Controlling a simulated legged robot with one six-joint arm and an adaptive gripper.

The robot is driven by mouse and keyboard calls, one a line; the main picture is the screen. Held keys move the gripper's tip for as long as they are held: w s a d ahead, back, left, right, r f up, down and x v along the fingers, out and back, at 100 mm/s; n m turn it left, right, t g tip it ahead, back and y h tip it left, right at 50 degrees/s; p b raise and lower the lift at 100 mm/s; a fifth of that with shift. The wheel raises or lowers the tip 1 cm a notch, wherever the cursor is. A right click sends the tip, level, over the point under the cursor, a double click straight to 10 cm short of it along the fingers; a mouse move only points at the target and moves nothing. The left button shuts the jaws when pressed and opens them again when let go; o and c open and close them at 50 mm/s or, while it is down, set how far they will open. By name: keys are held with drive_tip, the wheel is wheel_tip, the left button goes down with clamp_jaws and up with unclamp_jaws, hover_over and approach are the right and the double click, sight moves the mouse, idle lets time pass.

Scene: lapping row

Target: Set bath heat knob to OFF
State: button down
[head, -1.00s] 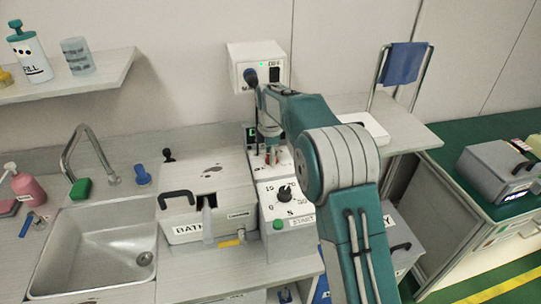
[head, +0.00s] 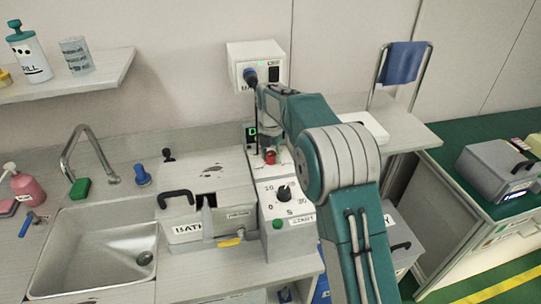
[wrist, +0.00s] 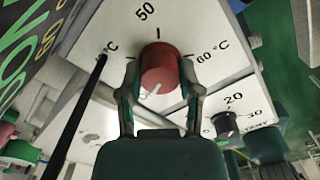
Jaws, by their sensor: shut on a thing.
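The bath heat knob is a red round knob (wrist: 160,68) on a white sloped panel (wrist: 108,25) in the wrist view. Marks "50", "60 °C" and another "°C" stand around it. A white line on the knob points down and slightly left in that view; the mark it faces is mostly hidden, and I cannot read OFF. My gripper (wrist: 160,76) has one finger on each side of the knob and is shut on it.
A black timer knob (head: 284,193) on its white panel sits just in front. The grey bath (head: 208,186) with black handles stands to the left, then the sink (head: 105,240). A white power box (head: 257,66) hangs on the wall above. A dark cord crosses left of the knob.

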sight(270, 154)
drive_tip(key=shift+w+n, duration=0.15)
drive_tip(key=shift+n, duration=0.35)
drive_tip(key=shift+c, duration=1.3)
unclamp_jaws()
drive_tip(key=shift+a, duration=0.1)
wheel_tip(270, 154, up, 12)
